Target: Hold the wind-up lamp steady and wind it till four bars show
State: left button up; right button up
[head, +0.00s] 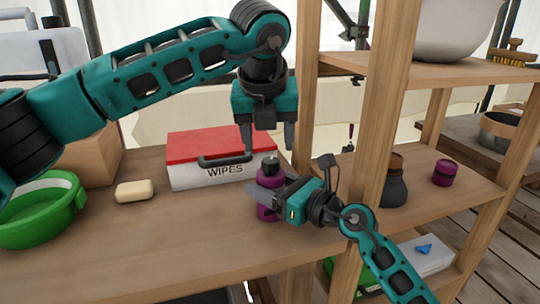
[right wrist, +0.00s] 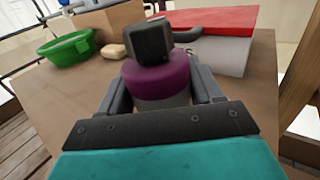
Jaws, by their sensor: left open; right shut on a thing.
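The wind-up lamp (head: 268,180) is a purple and grey cylinder with a dark top, standing upright on the wooden bench in front of the wipes box. In the right wrist view its purple body (right wrist: 158,82) sits between my fingers, with a black block-like part (right wrist: 148,40) above it. My right gripper (head: 272,193) is shut on the lamp's body from the right. My left gripper (head: 267,142) points down above the lamp, open and empty, its fingers apart to either side of the top. I see no indicator bars in either view.
A red-lidded wipes box (head: 215,172) stands close behind the lamp. A cream soap bar (head: 134,190) and a green basin (head: 45,222) are to the left. A wooden shelf post (head: 375,130) rises close to my right arm. The front bench is clear.

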aim_at(271, 160)
pick_arm(q)
jog(key=x, duration=0.5)
jog(key=shift+f, duration=0.15)
jog(key=c, duration=1)
jog(key=shift+c, duration=0.3)
